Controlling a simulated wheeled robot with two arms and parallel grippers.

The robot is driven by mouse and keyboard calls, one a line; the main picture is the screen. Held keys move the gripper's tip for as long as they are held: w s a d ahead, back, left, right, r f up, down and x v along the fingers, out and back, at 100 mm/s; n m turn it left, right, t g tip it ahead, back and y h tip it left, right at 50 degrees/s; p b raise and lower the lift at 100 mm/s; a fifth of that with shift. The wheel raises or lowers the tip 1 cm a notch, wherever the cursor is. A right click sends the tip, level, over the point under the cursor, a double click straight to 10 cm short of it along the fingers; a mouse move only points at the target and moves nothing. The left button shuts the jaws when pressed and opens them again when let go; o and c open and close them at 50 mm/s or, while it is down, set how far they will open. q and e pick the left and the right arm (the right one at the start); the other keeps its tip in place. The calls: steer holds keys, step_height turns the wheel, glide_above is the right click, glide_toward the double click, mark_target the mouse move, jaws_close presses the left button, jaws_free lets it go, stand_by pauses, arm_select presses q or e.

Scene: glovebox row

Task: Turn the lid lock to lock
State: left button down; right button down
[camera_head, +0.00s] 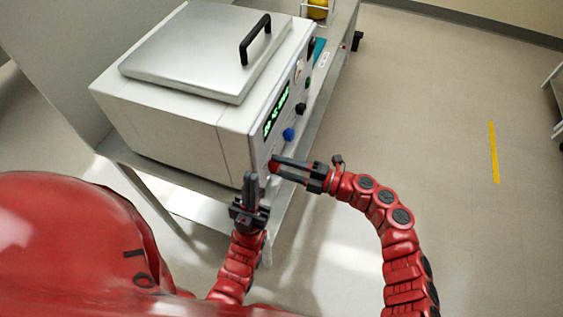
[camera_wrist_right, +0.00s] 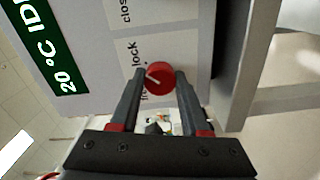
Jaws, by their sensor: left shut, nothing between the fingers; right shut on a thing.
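The lid lock is a round red knob (camera_wrist_right: 160,78) with a pale pointer line, on the front panel of a grey machine (camera_head: 170,120) with a closed lid (camera_head: 195,52). The word "lock" is printed beside it in the right wrist view; another label is partly hidden by a finger. My right gripper (camera_head: 274,164) is at the panel, its two fingers on either side of the red knob, shut on it (camera_wrist_right: 158,82). My left gripper (camera_head: 250,178) is shut and empty, upright in front of the panel's near corner, just left of the right gripper.
The panel carries a green display (camera_head: 277,115), which reads "20 °C" in the wrist view (camera_wrist_right: 55,55), plus a blue knob (camera_head: 289,134) and a black knob (camera_head: 301,109). The machine stands on a bench (camera_head: 180,182). Open floor (camera_head: 430,130) lies to the right.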

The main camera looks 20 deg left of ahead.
steer(key=shift+m, duration=0.4)
steer(key=shift+c, duration=1.9)
jaws_free()
steer(key=shift+d, duration=0.1)
steer(key=d+b, duration=0.3)
steer(key=d, duration=1.4)
steer(key=shift+s+d, duration=0.15)
steer(key=shift+s, duration=0.15)
